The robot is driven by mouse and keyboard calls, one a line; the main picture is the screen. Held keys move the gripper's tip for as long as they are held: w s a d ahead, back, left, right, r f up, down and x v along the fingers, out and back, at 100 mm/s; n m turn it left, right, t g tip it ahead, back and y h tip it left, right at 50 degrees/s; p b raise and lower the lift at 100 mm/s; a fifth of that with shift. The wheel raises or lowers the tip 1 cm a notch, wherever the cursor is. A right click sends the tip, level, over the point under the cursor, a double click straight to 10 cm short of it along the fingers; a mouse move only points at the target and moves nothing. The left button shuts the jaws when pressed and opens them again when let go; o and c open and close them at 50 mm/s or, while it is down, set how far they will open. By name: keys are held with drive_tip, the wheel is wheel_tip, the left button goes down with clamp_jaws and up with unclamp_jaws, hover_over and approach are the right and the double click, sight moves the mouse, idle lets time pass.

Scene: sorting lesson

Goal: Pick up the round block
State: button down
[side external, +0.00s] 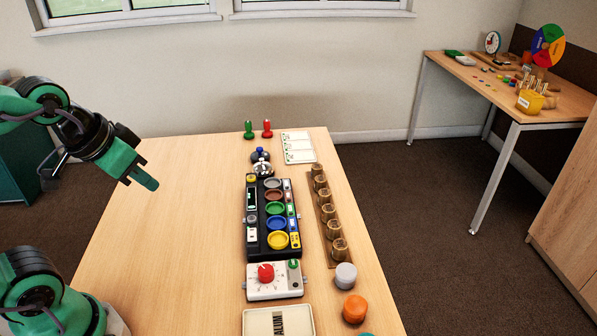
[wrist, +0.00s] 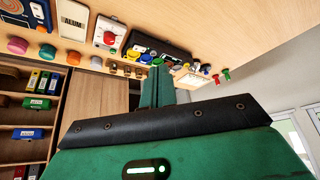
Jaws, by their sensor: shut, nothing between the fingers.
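Short round blocks stand at the near right of the table: a grey one (side external: 345,275), an orange one (side external: 355,308) in front of it, and a teal one cut off by the lower edge of the side view. Which one the task means is not clear from the frames. Round blocks also show at the upper left of the wrist view, one of them here (wrist: 46,52). My gripper (side external: 147,182) is in the air over the table's left side, well away from the blocks. Its fingers (wrist: 156,86) are shut together and hold nothing.
A black tray with coloured round dishes (side external: 254,228) stands mid-table. A white box with a red knob (side external: 274,281) and a pale tray (side external: 249,322) are in front of it. A wooden rack of pegs (side external: 312,205) runs along the right. The table's left side is clear.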

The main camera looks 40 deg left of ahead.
idle(0.3)
drive_tip(key=c, duration=1)
unclamp_jaws()
drive_tip(key=shift+o, duration=0.2)
drive_tip(key=shift+w, duration=0.1)
